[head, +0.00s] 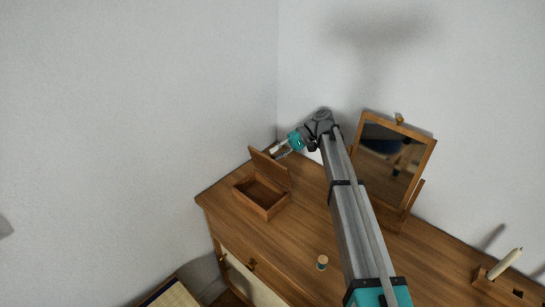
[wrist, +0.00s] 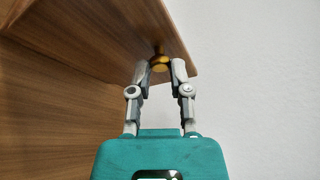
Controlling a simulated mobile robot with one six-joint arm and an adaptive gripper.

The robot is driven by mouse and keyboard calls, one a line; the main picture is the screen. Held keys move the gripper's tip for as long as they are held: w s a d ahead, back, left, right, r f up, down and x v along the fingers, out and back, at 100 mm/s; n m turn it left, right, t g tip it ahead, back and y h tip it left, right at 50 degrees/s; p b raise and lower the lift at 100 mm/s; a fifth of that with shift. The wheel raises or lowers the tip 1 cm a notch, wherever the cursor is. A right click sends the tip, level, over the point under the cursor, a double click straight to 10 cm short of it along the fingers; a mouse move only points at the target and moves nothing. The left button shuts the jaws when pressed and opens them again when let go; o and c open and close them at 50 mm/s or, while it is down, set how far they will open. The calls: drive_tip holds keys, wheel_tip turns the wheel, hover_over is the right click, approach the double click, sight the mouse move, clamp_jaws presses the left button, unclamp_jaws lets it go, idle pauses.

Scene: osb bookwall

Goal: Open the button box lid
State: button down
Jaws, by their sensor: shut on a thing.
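The button box (head: 262,212) is a small wooden box on the left end of the dresser top. Its lid (head: 268,168) stands raised, about upright along the box's back right side, and the open inside shows. My gripper (head: 277,152) is at the lid's upper edge, behind it in the head view. In the wrist view my gripper (wrist: 160,68) has its two fingers closed on a small brass-yellow knob (wrist: 159,60) at the edge of the wooden lid (wrist: 182,42). The fingers partly hide the knob.
The wooden dresser top (head: 300,240) also bears a tilting mirror (head: 394,160), a small jar (head: 322,263) and a candle (head: 505,263) in a wooden holder. Walls stand close behind and left. My arm crosses above the dresser between box and mirror.

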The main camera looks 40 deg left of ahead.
idle(0.4)
drive_tip(key=c, duration=0.5)
unclamp_jaws()
drive_tip(key=shift+c, duration=0.2)
